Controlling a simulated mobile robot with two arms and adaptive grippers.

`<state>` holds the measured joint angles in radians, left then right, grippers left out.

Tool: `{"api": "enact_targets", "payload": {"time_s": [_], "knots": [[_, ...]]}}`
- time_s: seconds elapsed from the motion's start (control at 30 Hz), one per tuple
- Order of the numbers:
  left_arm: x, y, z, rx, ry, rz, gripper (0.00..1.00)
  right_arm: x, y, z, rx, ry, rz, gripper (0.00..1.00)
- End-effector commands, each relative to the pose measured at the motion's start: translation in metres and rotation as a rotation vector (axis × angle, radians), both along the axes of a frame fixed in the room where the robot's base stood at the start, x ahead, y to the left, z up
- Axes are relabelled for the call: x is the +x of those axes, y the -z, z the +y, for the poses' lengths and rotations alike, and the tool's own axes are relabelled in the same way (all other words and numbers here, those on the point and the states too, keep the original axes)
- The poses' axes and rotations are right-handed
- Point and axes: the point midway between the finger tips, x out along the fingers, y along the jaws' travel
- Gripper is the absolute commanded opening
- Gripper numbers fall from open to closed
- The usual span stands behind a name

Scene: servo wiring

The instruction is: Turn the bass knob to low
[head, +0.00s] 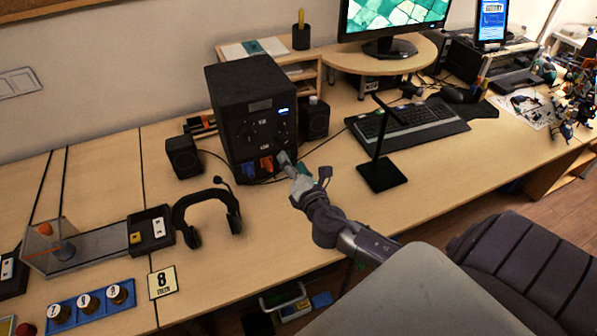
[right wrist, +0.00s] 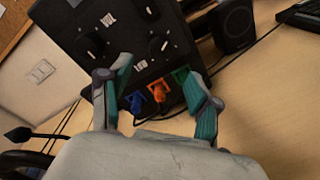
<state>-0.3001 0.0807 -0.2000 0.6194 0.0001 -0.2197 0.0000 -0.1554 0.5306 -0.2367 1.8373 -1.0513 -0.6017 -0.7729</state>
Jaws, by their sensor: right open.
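A black box (head: 240,100) with a control panel stands on the desk. In the right wrist view its panel (right wrist: 125,60) bears several dark round knobs with white pointer marks: one at left (right wrist: 92,48), one at middle right (right wrist: 160,46) and one at the top (right wrist: 150,12). The small white labels are too blurred to read, so I cannot tell which knob is bass. My right gripper (head: 285,160) is open in front of the panel's lower right part. My left gripper is out of view.
Small speakers (head: 183,157) (head: 315,118) flank the box. A headset (head: 207,212) and a black lamp (head: 382,174) are nearby.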

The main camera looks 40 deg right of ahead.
Motion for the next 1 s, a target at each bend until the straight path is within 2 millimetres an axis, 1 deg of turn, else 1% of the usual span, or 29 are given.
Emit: {"api": "enact_targets", "payload": {"time_s": [0.03, 0.1, 0.2, 0.3, 0.43, 0.9, 0.97, 1.0], "knots": [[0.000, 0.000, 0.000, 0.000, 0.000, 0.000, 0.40, -0.011, 0.001, 0.003, 0.002, 0.000, 0.002, 0.63], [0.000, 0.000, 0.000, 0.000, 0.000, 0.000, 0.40, -0.022, -0.001, 0.006, 0.000, 0.000, 0.001, 0.63], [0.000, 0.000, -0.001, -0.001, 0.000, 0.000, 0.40, -0.035, -0.001, 0.010, 0.002, -0.001, 0.002, 0.63], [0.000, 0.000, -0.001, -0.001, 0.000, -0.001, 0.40, -0.041, -0.002, 0.012, 0.001, 0.000, 0.000, 0.63], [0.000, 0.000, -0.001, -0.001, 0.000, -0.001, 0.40, -0.044, -0.003, 0.012, 0.001, 0.001, -0.001, 0.63], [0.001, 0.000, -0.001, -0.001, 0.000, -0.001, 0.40, -0.044, -0.002, 0.012, 0.003, 0.001, 0.000, 0.63], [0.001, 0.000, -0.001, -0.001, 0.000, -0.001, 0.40, -0.046, -0.002, 0.012, 0.032, 0.014, -0.001, 0.63], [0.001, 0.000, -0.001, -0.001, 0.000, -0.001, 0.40, -0.050, -0.001, 0.012, 0.081, 0.036, 0.000, 0.63]]}}
